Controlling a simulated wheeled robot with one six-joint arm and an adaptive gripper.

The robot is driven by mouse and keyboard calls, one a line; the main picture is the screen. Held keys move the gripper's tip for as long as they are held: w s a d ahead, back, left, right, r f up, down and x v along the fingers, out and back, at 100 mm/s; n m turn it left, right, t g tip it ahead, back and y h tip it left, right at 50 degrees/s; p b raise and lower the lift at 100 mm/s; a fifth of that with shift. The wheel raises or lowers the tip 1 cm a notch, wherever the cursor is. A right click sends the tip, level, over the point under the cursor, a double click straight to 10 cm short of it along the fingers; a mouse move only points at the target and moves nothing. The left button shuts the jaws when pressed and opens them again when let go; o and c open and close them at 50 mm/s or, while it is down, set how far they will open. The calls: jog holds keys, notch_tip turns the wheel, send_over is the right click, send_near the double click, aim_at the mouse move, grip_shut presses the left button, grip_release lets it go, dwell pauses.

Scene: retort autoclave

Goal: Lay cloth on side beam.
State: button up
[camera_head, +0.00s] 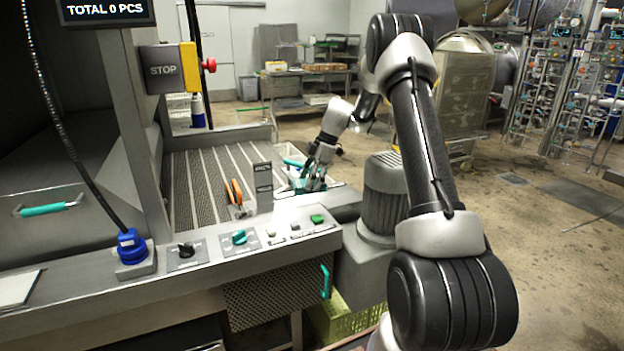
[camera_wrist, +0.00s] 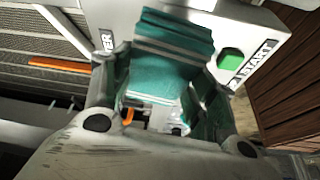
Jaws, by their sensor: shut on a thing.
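My gripper (camera_head: 315,183) is low over the right end of the machine's conveyor, with its fingers pointing down. In the wrist view my gripper (camera_wrist: 165,105) is shut on a folded teal cloth (camera_wrist: 165,72), which shows between and beyond the fingers. The grey beam (camera_head: 342,199) runs along the machine's right front side, just beside and below the gripper. I cannot tell whether the cloth touches it.
An orange-handled tool (camera_head: 234,192) stands near the conveyor's front. The front panel carries a green button (camera_head: 317,218) and a teal knob (camera_head: 239,237). A grey motor (camera_head: 385,190) stands to the right.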

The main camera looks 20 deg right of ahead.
jog(key=s+a+m+t+h, duration=0.1)
jog(key=s+a+m, duration=0.1)
jog(key=m, duration=0.2)
jog(key=s+a+f+m+t+h, duration=0.1)
jog(key=s+a+m, duration=0.2)
jog(key=m, duration=0.1)
jog(key=s+a+m+t+h, duration=0.1)
jog(key=s+a+m, duration=0.2)
jog(key=m, duration=0.1)
jog(key=shift+s+a+f+m+t, duration=0.15)
jog(key=shift+m+t, duration=0.15)
jog(key=shift+m, duration=0.1)
jog(key=shift+s+a+f+m+h, duration=0.1)
jog(key=shift+s+a+m+h, duration=0.35)
jog(key=shift+m, duration=0.4)
jog(key=shift+s+a+f+m+h, duration=0.1)
jog(key=shift+s+a+m+h, duration=0.15)
jog(key=shift+s+a+m, duration=0.45)
